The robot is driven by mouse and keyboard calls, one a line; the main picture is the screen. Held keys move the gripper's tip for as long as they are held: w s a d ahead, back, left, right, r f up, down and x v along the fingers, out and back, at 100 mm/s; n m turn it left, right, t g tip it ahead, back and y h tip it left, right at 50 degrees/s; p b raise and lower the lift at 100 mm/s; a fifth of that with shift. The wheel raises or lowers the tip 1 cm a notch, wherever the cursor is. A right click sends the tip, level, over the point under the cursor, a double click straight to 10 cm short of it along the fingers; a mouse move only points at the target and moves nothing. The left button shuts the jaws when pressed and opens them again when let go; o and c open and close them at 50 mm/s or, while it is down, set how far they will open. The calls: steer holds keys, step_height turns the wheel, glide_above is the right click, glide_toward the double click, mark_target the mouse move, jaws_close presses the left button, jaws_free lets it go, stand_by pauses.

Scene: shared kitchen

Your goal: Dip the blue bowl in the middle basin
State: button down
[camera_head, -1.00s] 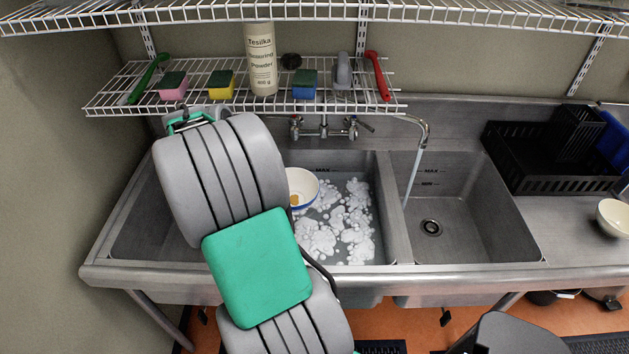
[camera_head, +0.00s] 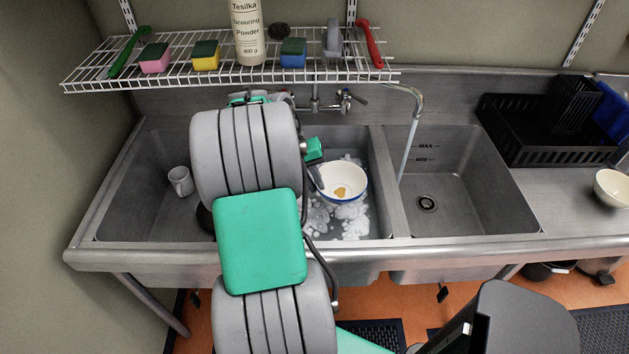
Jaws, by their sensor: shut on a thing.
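A white bowl with a blue rim line and a yellowish-brown stain inside, the blue bowl (camera_head: 352,181), is over the middle basin (camera_head: 376,150). The basin holds water with white foam (camera_head: 350,222). My gripper (camera_head: 319,178) is shut on the bowl's left rim. The bowl is tilted a little, its inside facing me; whether its base touches the foam I cannot tell. My arm hides the left part of the middle basin and part of the gripper.
A white mug (camera_head: 181,181) and part of a dark item lie in the left basin. Water runs from the tap (camera_head: 417,100) into the right basin (camera_head: 450,185). A wire shelf (camera_head: 330,75) with sponges, brushes and a powder bottle hangs above. A black rack (camera_head: 530,155) and cream bowl (camera_head: 612,188) stand right.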

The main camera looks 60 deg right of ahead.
step_height(320, 180, down, 20)
steer(key=b, duration=1.4)
stand_by(2.6)
